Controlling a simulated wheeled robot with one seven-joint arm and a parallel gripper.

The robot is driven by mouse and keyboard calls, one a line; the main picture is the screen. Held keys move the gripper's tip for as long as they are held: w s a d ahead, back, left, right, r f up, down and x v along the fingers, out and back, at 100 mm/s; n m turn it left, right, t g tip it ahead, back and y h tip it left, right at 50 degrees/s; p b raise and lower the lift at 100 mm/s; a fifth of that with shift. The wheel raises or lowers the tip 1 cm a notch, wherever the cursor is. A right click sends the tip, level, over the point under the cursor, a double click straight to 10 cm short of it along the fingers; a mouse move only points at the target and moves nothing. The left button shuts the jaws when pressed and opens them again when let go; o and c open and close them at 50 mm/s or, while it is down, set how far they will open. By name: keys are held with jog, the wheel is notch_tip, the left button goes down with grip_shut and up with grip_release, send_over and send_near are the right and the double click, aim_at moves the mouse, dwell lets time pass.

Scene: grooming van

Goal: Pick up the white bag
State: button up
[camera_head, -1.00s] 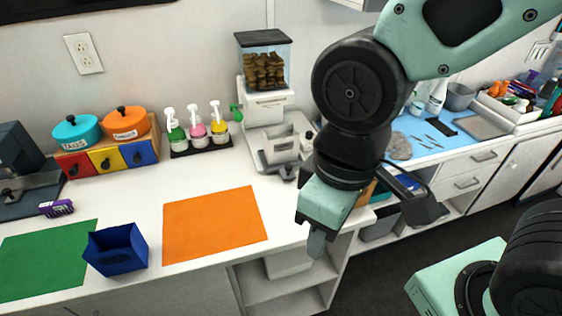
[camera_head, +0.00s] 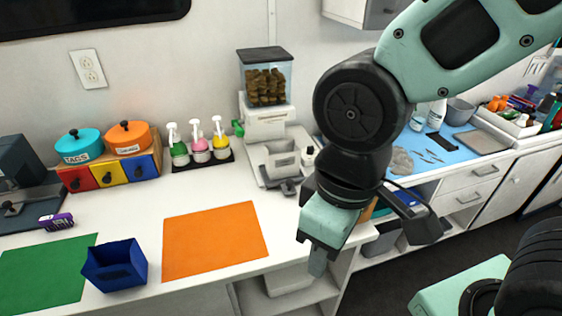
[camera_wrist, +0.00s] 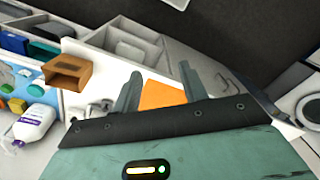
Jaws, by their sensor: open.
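I cannot make out a white bag for certain in either view. My gripper (camera_head: 318,258) hangs beside the right end of the white counter (camera_head: 195,195), in front of the open shelves below it. In the wrist view my gripper's two fingers (camera_wrist: 158,92) stand apart with nothing held between them. The orange mat (camera_head: 213,242) lies on the counter to the left of my gripper, and it also shows beyond the fingers in the wrist view (camera_wrist: 160,96).
Pump bottles (camera_head: 199,148) and a dispenser (camera_head: 265,90) stand along the wall. A blue-topped counter (camera_head: 440,150) with grooming things lies behind my arm.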

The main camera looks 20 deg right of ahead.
jog(key=o, duration=0.7)
jog(key=shift+w+a+f, duration=0.1)
jog(key=shift+w+f, duration=0.05)
jog(key=shift+f, duration=0.1)
jog(key=o, duration=0.6)
jog(key=w+a+f+m+t+y+b, duration=0.1)
jog(key=w+f+m, duration=0.1)
jog(key=w, duration=0.1)
jog(key=w+a+f+m+t+y+b, duration=0.1)
jog(key=w+a+f+m, duration=0.1)
jog(key=w+f+m, duration=0.1)
jog(key=w+a+f+m+y+b, duration=0.1)
jog(key=w+a+f+m+b, duration=0.1)
jog(key=w+f+m, duration=0.1)
jog(key=shift+w+t, duration=0.3)
jog(key=shift+t, duration=0.1)
jog(key=shift+c, duration=0.2)
jog(key=w+a+f+m+t+y+b, duration=0.2)
jog(key=w+f+m+t, duration=0.1)
jog(key=w+m, duration=0.3)
jog(key=m+t+h+b, duration=0.7)
jog(key=m+t, duration=0.5)
jog(key=m, duration=1.8)
send_near(279, 145)
jog(key=w, duration=0.1)
jog(key=w+d+y, duration=0.1)
jog(key=shift+w, duration=0.35)
jog(key=shift+w+p, duration=0.65)
jog(key=shift+w, duration=2.5)
